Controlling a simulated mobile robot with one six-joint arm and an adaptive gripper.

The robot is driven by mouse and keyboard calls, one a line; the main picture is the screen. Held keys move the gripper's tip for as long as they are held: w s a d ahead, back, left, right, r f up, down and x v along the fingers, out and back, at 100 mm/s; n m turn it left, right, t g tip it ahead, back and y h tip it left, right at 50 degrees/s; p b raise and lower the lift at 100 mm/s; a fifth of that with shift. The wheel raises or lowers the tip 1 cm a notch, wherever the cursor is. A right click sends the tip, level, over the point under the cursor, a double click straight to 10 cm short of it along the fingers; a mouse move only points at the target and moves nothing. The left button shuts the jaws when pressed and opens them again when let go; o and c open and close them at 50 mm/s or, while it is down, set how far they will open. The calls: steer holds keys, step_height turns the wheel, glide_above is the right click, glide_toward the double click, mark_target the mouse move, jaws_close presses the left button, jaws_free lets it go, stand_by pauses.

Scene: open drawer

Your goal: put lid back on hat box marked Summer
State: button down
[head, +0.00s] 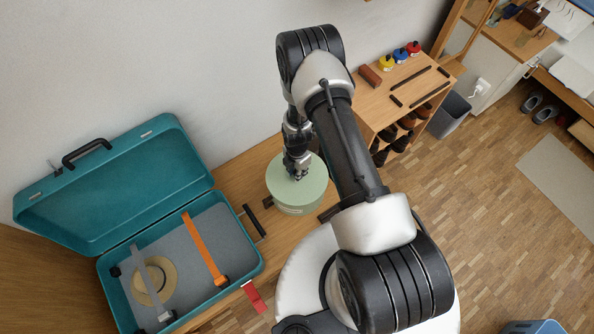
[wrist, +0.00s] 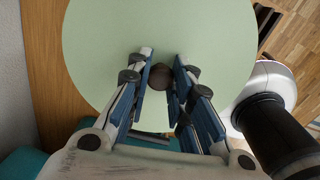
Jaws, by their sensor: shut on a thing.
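A round pale green lid (head: 283,184) shows at the middle of the head view, over the hat box (head: 296,210), whose pale green side shows just below it. I cannot read any marking on the box or tell whether the lid is fully seated. In the wrist view the lid (wrist: 105,45) fills the upper middle, with a dark brown knob (wrist: 159,78) at its centre. My gripper (wrist: 162,72) is shut on this knob, one blue-padded finger on each side. In the head view my gripper (head: 297,176) is over the lid.
An open teal suitcase (head: 113,184) lies to the left, with a straw hat (head: 165,268) and an orange strap (head: 203,248) inside. A wooden shoe rack (head: 387,102) with several tins and brushes stands behind right. A grey bin (head: 450,117) is beside it.

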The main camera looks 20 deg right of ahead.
steer(key=c, duration=1.4)
jaws_free()
steer(key=shift+o, duration=0.2)
steer(key=o, duration=0.5)
steer(key=shift+r+p, duration=2.15)
steer(key=shift+r, duration=1.4)
